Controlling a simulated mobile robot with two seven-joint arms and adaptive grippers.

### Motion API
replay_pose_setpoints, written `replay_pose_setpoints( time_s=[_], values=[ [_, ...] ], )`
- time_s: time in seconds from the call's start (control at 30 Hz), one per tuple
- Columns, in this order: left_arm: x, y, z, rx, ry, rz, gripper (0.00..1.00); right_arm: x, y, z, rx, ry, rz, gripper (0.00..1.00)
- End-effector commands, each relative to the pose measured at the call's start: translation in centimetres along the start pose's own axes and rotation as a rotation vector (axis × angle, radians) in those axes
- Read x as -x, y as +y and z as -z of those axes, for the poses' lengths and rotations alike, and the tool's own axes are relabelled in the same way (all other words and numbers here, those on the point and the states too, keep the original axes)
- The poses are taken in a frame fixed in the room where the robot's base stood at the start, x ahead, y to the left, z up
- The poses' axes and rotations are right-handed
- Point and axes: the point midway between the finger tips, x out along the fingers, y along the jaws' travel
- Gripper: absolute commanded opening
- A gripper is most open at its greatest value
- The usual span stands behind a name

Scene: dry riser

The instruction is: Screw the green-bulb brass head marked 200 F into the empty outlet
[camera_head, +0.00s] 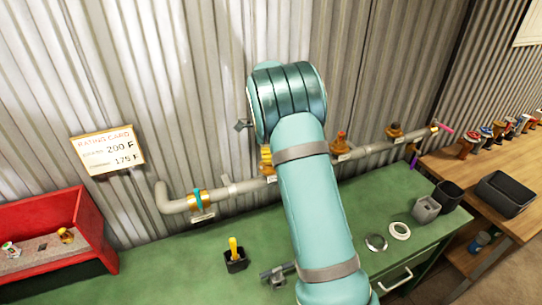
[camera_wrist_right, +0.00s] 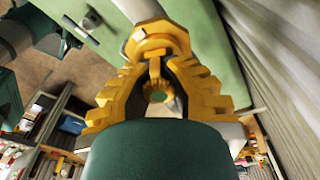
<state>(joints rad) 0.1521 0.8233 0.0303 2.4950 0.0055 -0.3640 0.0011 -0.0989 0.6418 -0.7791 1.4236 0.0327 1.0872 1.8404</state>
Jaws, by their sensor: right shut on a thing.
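My right arm covers the middle of the grey pipe (camera_head: 230,188) in the head view. In the right wrist view my right gripper (camera_wrist_right: 158,95) has its yellow fingers shut on a brass head (camera_wrist_right: 155,66). The head is at a brass fitting (camera_wrist_right: 158,40) on the pipe; I cannot tell whether it is threaded in. The bulb's colour and the marking are not readable. In the head view, yellow brass-coloured parts (camera_head: 266,158) show beside my arm at the pipe; the outlet's opening is hidden. My left gripper is not in view.
A rating card (camera_head: 108,150) reads 200 F and 175 F. A red tray (camera_head: 40,220) holds a brass piece. On the green bench (camera_head: 190,260) stand a black holder (camera_head: 235,262) with a yellow item, two rings (camera_head: 399,231) and grey cups (camera_head: 425,211). Several heads (camera_head: 487,132) line the right table.

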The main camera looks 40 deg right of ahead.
Motion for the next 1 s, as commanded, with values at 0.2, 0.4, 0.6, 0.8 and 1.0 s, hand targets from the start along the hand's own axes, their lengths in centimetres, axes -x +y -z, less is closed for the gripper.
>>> replay_pose_setpoints(
  time_s=[0.2, 0.4, 0.6, 0.8, 1.0],
  values=[
    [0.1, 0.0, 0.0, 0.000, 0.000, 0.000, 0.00, 0.5, -0.2, -0.2, -0.187, -0.011, -0.009, 0.33],
    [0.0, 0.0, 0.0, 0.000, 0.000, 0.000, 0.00, 0.3, -0.1, -0.1, -0.186, -0.007, -0.014, 0.41],
    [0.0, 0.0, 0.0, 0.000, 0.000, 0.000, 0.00, 0.5, -0.1, -0.1, -0.185, -0.006, -0.015, 0.41],
    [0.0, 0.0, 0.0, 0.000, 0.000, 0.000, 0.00, 3.4, -0.2, -0.1, -0.184, -0.008, -0.012, 0.41],
    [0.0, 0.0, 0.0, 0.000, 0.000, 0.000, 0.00, 7.5, -0.3, -0.1, -0.185, -0.009, -0.010, 0.41]
  ],
)
